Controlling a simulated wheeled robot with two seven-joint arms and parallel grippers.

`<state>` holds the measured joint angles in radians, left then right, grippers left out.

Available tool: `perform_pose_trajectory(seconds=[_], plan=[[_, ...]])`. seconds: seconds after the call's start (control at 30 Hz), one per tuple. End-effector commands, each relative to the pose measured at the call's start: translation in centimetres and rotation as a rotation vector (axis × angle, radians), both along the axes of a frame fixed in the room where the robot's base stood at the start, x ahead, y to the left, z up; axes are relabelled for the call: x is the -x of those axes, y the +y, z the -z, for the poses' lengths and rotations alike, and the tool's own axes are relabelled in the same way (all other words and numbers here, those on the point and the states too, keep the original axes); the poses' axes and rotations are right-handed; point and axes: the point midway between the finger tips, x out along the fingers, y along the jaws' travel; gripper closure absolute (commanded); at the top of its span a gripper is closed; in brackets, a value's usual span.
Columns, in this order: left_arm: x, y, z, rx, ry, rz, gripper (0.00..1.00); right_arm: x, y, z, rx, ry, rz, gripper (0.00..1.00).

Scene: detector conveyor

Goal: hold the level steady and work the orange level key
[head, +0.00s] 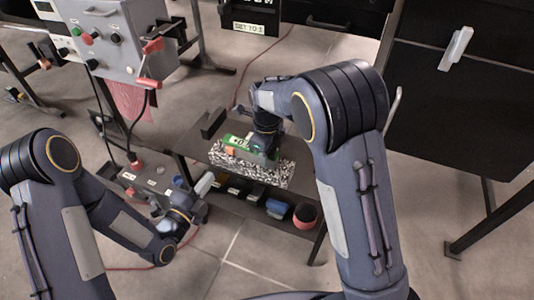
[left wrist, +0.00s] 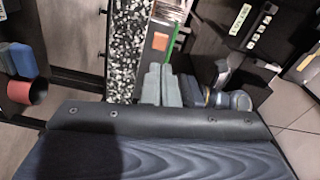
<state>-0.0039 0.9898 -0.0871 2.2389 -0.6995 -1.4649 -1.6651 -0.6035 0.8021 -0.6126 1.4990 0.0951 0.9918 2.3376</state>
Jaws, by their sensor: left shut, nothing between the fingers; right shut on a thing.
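The green level (head: 236,142) lies on a black-and-white speckled slab (head: 275,177) on the dark table. The orange key (head: 231,151) is at the level's near left end. My right gripper (head: 264,152) comes down from above and is shut on the level; its fingertips are mostly hidden. My left gripper (head: 204,187) is shut and empty, lower left of the table and apart from the level. In the left wrist view, its grey fingers (left wrist: 161,86) are together. The orange key (left wrist: 159,41) shows beyond them, beside a green strip of the level (left wrist: 172,43).
The lower shelf holds several small bins and a red pot (head: 305,215). A grey control box (head: 110,45) with buttons and red handles stands at the upper left. A black cabinet (head: 455,90) is at the right.

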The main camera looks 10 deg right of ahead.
Motion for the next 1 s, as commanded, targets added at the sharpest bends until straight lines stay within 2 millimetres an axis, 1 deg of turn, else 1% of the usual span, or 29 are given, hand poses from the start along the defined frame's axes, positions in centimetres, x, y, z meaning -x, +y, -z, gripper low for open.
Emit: perform_pose_trajectory(seconds=[0.33,0.47,0.6,0.73,0.87,1.0], plan=[[-0.1,-0.1,0.0,0.008,0.008,-0.007,1.00,0.2,0.0,0.2,0.001,0.006,0.000,0.99],[-0.7,-0.6,-0.1,0.057,0.057,-0.062,1.00,0.2,0.0,0.2,0.001,0.006,0.000,0.99],[-1.6,-1.4,-0.2,0.171,0.162,-0.197,1.00,0.2,0.0,0.2,0.001,0.006,0.000,0.99],[-1.9,-1.8,-0.2,0.312,0.258,-0.358,1.00,0.2,0.0,0.3,0.001,0.006,0.000,0.99],[-1.3,-1.7,-0.2,0.449,0.322,-0.519,1.00,0.2,0.0,0.3,0.001,0.006,0.000,0.99],[-0.1,-1.2,-0.2,0.573,0.351,-0.662,1.00,0.2,0.0,0.3,0.001,0.006,0.000,0.99]])
